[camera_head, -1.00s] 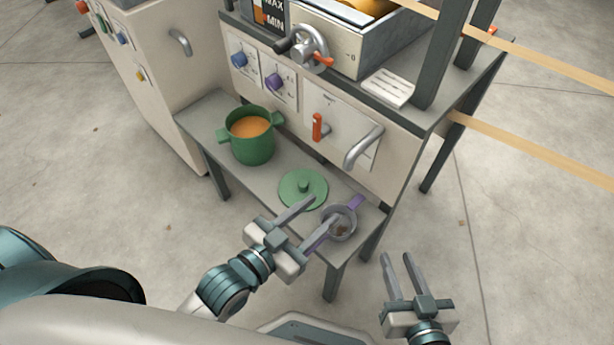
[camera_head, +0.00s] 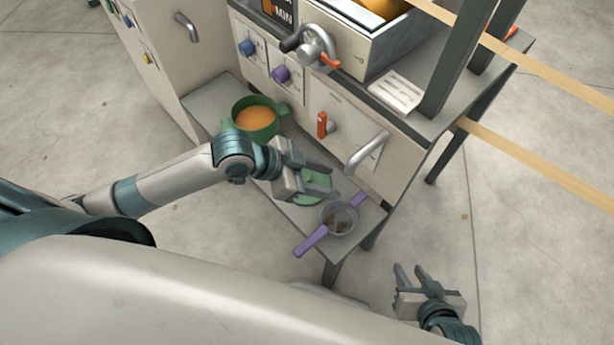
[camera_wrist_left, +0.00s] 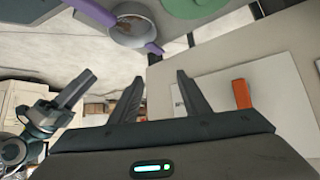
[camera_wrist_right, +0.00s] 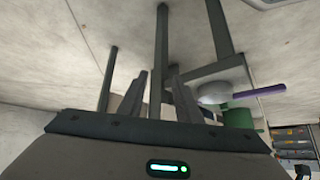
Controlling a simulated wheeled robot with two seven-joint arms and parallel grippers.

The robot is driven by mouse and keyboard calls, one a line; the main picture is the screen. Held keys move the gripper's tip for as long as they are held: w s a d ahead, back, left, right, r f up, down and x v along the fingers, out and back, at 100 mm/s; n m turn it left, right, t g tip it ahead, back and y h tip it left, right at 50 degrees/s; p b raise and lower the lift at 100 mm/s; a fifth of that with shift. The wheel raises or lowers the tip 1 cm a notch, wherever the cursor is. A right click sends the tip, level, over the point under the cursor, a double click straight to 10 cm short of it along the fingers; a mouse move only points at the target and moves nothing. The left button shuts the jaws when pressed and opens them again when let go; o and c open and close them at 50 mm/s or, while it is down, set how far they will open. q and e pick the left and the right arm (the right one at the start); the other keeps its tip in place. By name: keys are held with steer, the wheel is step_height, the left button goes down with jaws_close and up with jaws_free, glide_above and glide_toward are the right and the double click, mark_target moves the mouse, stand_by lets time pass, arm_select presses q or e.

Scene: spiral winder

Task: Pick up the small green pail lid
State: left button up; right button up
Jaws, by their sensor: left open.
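The small green pail lid (camera_head: 314,181) lies flat on the low grey shelf, partly hidden by my left gripper (camera_head: 332,180). Its rim also shows at the top of the left wrist view (camera_wrist_left: 172,20). My left gripper is open and empty, with its fingers over the lid in the head view; the left wrist view shows the lid outside the gap between the fingers. The green pail (camera_head: 258,131) with orange contents stands behind it on the shelf, partly hidden by my left arm. My right gripper (camera_head: 411,270) is open and empty, low at the right, away from the shelf.
A strainer with purple handles (camera_head: 311,240) holds brown bits just in front of the lid. The machine's front panel (camera_head: 345,120), with an orange lever (camera_head: 322,125) and a curved grey handle (camera_head: 367,155), rises behind the shelf. The floor right of the shelf is clear.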

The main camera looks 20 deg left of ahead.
mark_target(306, 180)
arm_select(q)
steer(key=w+a+r+g+y+p, duration=0.1)
steer(key=a+r+y, duration=0.1)
steer(key=a, duration=0.5)
steer(key=w+a+r+m+g+y+p, duration=0.1)
steer(key=a+r+y, duration=0.1)
steer(key=a, duration=0.5)
steer(key=shift+w+a+r+g, duration=0.2)
steer(key=shift+w+r+g, duration=0.05)
steer(key=shift+r+g, duration=0.2)
arm_select(e)
steer(key=s+d+g, duration=0.1)
steer(key=s+d+f+g, duration=0.1)
steer(key=s, duration=0.1)
steer(key=s+d+g+h, duration=0.1)
steer(key=shift+s+d+f, duration=0.2)
steer(key=shift+d+f, duration=0.05)
steer(key=shift+f, duration=0.05)
arm_select(q)
steer(key=shift+f, duration=0.1)
